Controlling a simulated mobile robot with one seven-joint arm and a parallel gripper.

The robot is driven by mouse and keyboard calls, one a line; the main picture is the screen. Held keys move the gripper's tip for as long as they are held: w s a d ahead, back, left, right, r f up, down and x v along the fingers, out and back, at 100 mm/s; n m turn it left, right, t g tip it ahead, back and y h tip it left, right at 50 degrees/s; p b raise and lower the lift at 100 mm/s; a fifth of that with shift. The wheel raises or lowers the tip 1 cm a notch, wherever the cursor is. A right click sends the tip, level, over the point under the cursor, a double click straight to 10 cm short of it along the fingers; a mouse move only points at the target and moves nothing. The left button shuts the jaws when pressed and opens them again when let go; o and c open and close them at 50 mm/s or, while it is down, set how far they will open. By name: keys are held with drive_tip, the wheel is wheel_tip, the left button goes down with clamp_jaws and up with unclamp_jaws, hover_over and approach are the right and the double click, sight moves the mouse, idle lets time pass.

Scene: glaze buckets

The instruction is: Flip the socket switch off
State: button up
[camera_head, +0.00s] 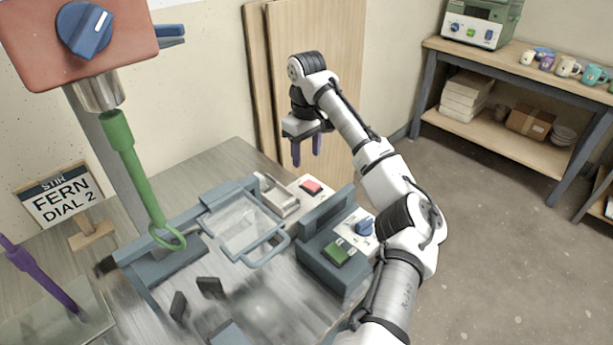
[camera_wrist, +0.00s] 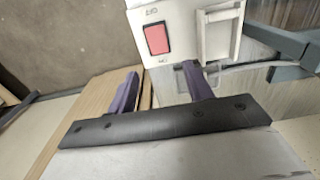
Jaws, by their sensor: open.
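The socket switch is a red rocker (camera_head: 312,187) on a white plate at the far side of the bench, beside a light grey socket cover (camera_head: 277,197). In the wrist view the rocker (camera_wrist: 156,39) shows large at the top, with the grey cover (camera_wrist: 218,35) to its right. The small lettering above it looks like OFF upside down; which side is pressed I cannot tell. My gripper (camera_head: 307,162) is open and empty, its purple fingers pointing down above and beyond the switch. In the wrist view its fingertips (camera_wrist: 160,72) lie just below the plate, apart from the rocker.
A blue-grey control box (camera_head: 325,262) with a green button and blue knob stands near my arm. A hinged clear guard (camera_head: 243,225), a green stirrer (camera_head: 140,185) and a FERN DIAL 2 sign (camera_head: 62,198) are to the left. Wooden boards (camera_head: 325,50) lean behind my gripper.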

sight(307, 182)
wheel_tip(307, 182, down, 8)
drive_tip(key=shift+f+p, duration=0.1)
drive_tip(key=shift+p, duration=0.2)
